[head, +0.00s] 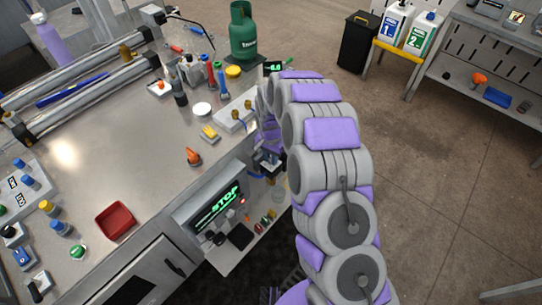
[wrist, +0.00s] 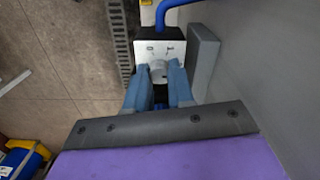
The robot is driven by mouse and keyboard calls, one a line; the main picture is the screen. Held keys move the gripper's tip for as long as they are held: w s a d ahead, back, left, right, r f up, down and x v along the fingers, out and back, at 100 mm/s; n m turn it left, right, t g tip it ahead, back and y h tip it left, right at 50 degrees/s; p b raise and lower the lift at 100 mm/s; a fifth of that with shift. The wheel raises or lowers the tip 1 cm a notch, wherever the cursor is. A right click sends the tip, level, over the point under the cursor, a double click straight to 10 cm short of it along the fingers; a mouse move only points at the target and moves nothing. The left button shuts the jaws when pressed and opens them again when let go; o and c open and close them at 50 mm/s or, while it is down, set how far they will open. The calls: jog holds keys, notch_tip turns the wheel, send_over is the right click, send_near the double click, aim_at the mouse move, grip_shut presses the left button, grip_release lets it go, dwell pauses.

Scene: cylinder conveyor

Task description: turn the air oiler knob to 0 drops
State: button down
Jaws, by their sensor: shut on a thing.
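In the wrist view, the air oiler has a white face plate (wrist: 150,50) with the marks 0 at left and 1 at right. Its pale round knob (wrist: 157,68) sits low on the plate, between the blue-grey fingertips of my gripper (wrist: 158,74). The fingers stand on both sides of the knob and are shut on it. Where the knob points is hard to tell. In the head view, my gripper (head: 267,160) is at the right end of the workbench, and the knob is hidden there.
A blue hose (wrist: 172,8) runs above the plate, and a grey block (wrist: 204,60) stands close at its right. A green gas bottle (head: 243,32) stands behind on the workbench (head: 130,150).

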jog(key=n+p, duration=0.2)
jog(key=shift+w+r+n, duration=0.1)
jog(key=shift+r+n, duration=0.1)
jog(key=shift+n, duration=0.1)
jog(key=n+p, duration=0.2)
jog(key=n, duration=0.2)
jog(key=shift+n, duration=0.3)
jog(key=n+p, duration=0.1)
jog(key=n, duration=0.2)
jog(key=shift+a+n, duration=0.1)
jog(key=shift+n, duration=0.2)
jog(key=n+p, duration=0.1)
jog(key=n, duration=0.2)
jog(key=shift+f+n, duration=0.1)
jog(key=shift+n, duration=0.2)
jog(key=n, duration=1)
jog(key=shift+w+n, duration=0.1)
jog(key=shift+n, duration=0.2)
jog(key=c, duration=1)
grip_release()
